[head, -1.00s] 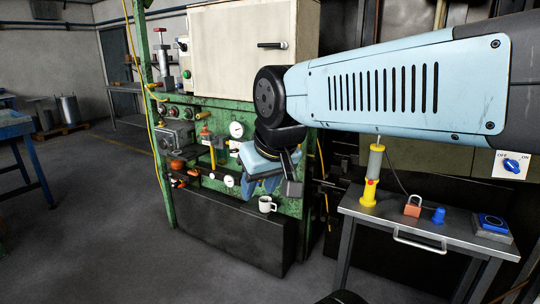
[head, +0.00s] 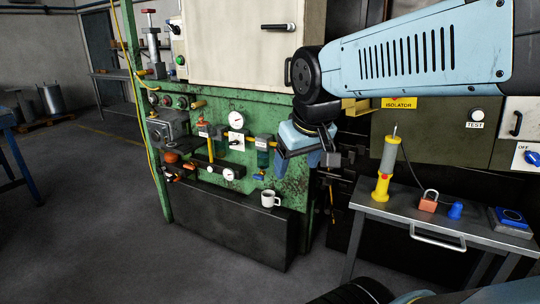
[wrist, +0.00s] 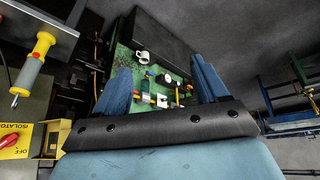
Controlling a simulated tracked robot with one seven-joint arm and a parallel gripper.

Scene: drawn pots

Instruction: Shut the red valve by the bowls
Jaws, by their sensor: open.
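On the green panel (head: 225,104) in the head view, a red-orange fitting (head: 203,131) sits left of the gauges, above a yellow upright piece. Rounded orange-red parts (head: 172,157) are lower left on the same panel. I cannot tell which is the red valve. A teal, bowl-like part (head: 263,158) hangs on the pipe row right of the upper gauge (head: 236,119). My gripper (head: 304,157) is open and empty, to the right of these parts. In the wrist view my gripper's fingers (wrist: 160,65) stand apart, with the panel fittings small between them.
A white mug (head: 268,199) stands on the dark ledge below the panel. Open floor lies in front and left.

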